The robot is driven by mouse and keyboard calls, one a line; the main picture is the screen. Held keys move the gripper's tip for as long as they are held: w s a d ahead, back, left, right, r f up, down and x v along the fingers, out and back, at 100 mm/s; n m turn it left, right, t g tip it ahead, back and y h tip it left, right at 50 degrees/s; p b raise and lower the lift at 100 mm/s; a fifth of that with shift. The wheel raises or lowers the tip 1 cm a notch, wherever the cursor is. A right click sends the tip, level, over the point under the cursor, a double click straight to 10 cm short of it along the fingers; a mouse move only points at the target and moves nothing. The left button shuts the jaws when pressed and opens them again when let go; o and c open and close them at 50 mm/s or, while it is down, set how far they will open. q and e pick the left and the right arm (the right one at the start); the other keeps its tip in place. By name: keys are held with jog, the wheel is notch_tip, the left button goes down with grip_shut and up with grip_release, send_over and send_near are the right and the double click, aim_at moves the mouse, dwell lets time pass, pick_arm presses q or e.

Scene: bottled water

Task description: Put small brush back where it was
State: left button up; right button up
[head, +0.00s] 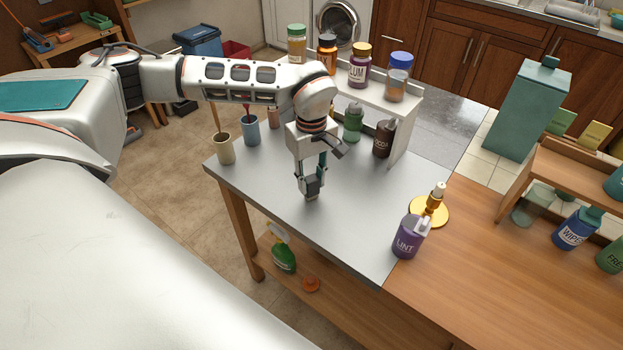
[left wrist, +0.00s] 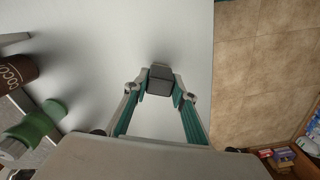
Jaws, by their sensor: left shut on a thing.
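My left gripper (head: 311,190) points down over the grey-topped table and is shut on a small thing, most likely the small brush. A beige cup (head: 225,150) with a brown stick-like handle and a blue-grey cup (head: 251,133) with a red handle stand at the table's left. My right gripper is not in view.
A white riser (head: 404,125) carries several jars; a green bottle (head: 353,123) and a brown cocoa bottle (head: 384,138) stand by it. The grey tabletop (head: 355,225) around my gripper is clear.

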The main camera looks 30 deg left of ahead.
aim_at(311, 179)
pick_arm(q)
jog(key=o, duration=0.8)
jog(key=shift+f, duration=0.1)
notch_tip(311, 179, up, 12)
jog(key=shift+r, duration=0.2)
jog(key=shift+s, duration=0.1)
dwell(0.5)
